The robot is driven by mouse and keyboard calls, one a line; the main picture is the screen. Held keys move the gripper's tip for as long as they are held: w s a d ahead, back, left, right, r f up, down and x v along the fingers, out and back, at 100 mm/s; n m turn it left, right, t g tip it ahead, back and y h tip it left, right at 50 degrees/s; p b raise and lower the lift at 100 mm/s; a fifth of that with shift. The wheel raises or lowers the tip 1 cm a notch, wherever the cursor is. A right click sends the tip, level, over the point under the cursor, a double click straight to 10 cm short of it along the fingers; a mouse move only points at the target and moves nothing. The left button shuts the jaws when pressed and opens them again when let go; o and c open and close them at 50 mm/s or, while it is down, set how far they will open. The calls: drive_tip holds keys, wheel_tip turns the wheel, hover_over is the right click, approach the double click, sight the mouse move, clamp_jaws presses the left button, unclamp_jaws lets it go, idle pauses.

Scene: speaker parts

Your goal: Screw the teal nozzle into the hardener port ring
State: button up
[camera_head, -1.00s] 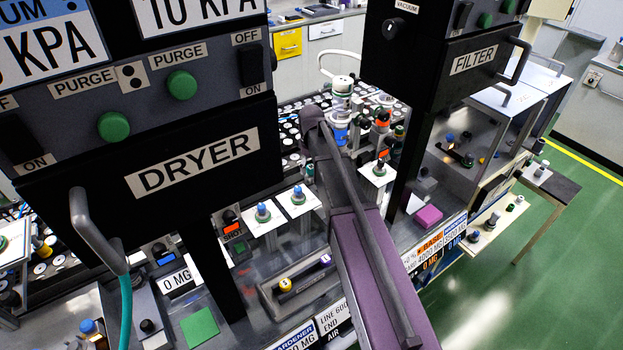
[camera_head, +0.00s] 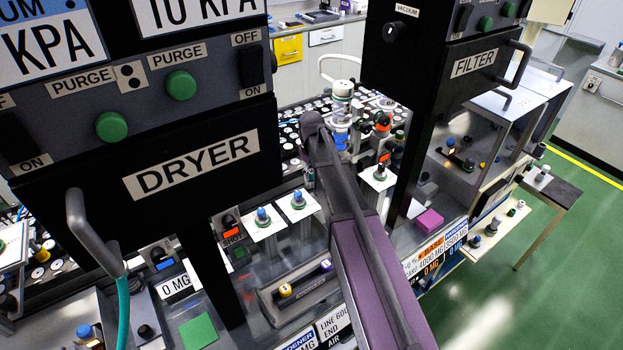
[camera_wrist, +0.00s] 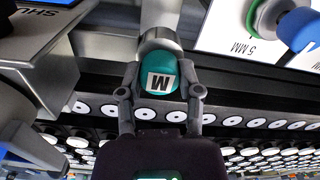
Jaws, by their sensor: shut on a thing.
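In the wrist view a teal rounded part marked "M" (camera_wrist: 157,80), which looks like the teal nozzle, sits between the two fingertips of my gripper (camera_wrist: 160,93). My gripper is shut on it. A pale metal collar (camera_wrist: 158,40) on a grey cylinder lies directly beyond the teal part and appears to meet it. I cannot tell whether this is the hardener port ring or whether any thread is engaged. In the head view my purple arm reaches up the middle, and the gripper and nozzle are not clearly visible there.
The DRYER panel (camera_head: 200,165) stands left of my arm and the FILTER panel (camera_head: 473,62) right of it. White plates with blue-topped fittings (camera_head: 263,216) are near the arm. In the wrist view, a white "5 MM" plate (camera_wrist: 238,48) is at upper right and a grey block (camera_wrist: 50,50) at left.

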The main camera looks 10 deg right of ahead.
drive_tip(key=shift+m, duration=0.8)
drive_tip(key=shift+m, duration=0.8)
drive_tip(key=shift+m, duration=0.8)
drive_tip(key=shift+m, duration=0.3)
drive_tip(key=shift+m, duration=0.6)
